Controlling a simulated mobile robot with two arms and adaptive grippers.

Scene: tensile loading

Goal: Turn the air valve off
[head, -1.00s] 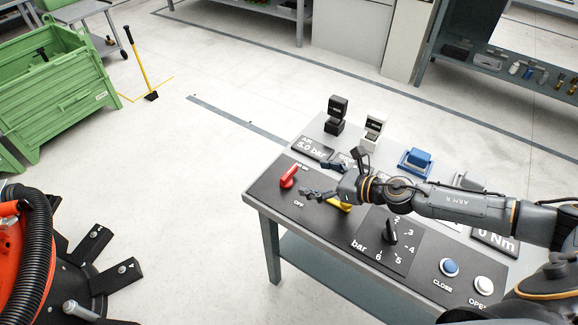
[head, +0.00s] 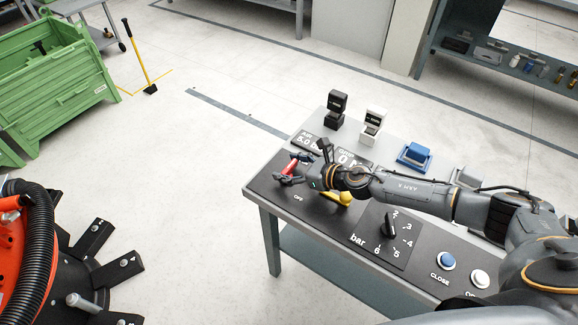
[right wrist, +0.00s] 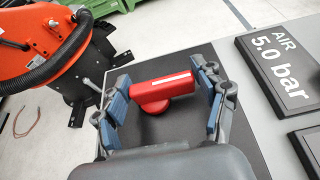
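The air valve's red handle (right wrist: 163,90) stands above the dark panel in the right wrist view. In the head view it is partly hidden behind my right gripper (head: 290,169). In the right wrist view my right gripper (right wrist: 165,103) is open, with blue-padded fingers on either side of the handle. The word OFF (head: 298,197) is printed on the panel near the handle. My left gripper is out of view.
The air display (right wrist: 285,65) reads 5.0 bar. A yellow handle (head: 342,197), a black bar dial (head: 390,228), a blue CLOSE button (head: 447,261) and a white button (head: 480,279) share the panel. Behind stand black (head: 335,108) and white (head: 373,124) devices and a blue block (head: 414,154).

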